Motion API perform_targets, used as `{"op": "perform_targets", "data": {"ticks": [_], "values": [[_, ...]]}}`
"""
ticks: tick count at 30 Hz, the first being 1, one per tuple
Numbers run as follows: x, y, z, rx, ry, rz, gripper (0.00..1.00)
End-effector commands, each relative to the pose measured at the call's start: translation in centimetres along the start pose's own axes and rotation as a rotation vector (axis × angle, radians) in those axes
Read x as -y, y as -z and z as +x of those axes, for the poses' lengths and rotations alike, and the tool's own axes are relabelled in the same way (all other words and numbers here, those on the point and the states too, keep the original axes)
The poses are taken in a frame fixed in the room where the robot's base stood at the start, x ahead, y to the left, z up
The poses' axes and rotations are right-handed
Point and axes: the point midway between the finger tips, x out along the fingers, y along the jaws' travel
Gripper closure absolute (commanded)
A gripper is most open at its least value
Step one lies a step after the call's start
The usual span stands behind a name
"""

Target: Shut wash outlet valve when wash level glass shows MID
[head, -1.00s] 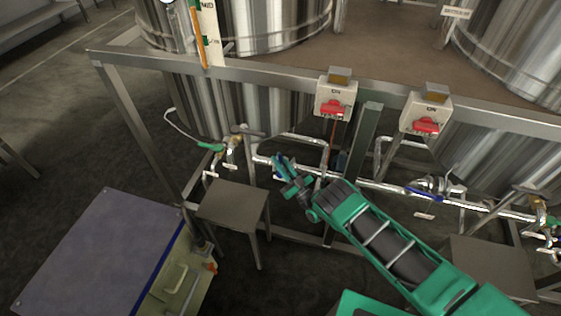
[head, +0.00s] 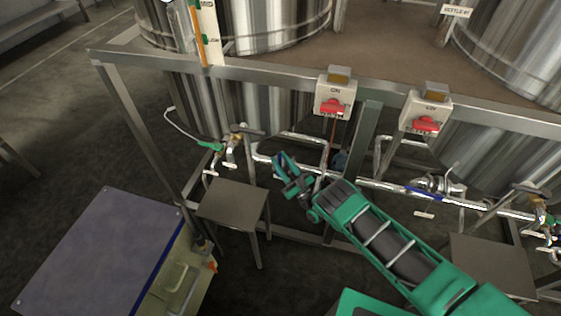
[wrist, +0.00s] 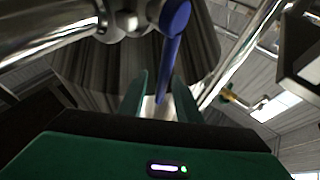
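The level glass (head: 200,40) stands on the left tank, with an orange column beside a pale scale. Its top is cut off by the picture edge, so I cannot tell where the level stands. My gripper (head: 281,160) is at the pipe below the left tank. In the wrist view, a blue valve lever (wrist: 172,60) hangs from a steel valve body (wrist: 130,18) and reaches down between the two green fingers (wrist: 160,100). The fingers are apart, with a gap on the left of the lever; contact on the right is unclear. No name on this valve is readable.
Two switch boxes with red handles (head: 333,106) (head: 426,124) hang on the frame rail. A green-handled valve (head: 210,146) is left of my gripper, another blue lever (head: 424,192) right. A stool (head: 233,205) and a blue-grey-topped cabinet (head: 100,250) stand in front.

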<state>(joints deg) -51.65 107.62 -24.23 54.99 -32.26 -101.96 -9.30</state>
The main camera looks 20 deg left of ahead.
Motion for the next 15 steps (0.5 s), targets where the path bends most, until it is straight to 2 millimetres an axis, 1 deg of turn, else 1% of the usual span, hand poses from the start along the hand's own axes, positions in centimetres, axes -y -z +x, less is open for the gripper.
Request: {"op": "perform_targets", "data": {"ticks": [5,12,15], "values": [[0.1,-0.1,-2.1,0.004,0.0,0.0,0.69],[0.1,-0.2,-6.7,0.004,0.0,-0.001,0.69],[0.1,-0.2,-8.3,0.003,0.0,0.0,0.69]]}}
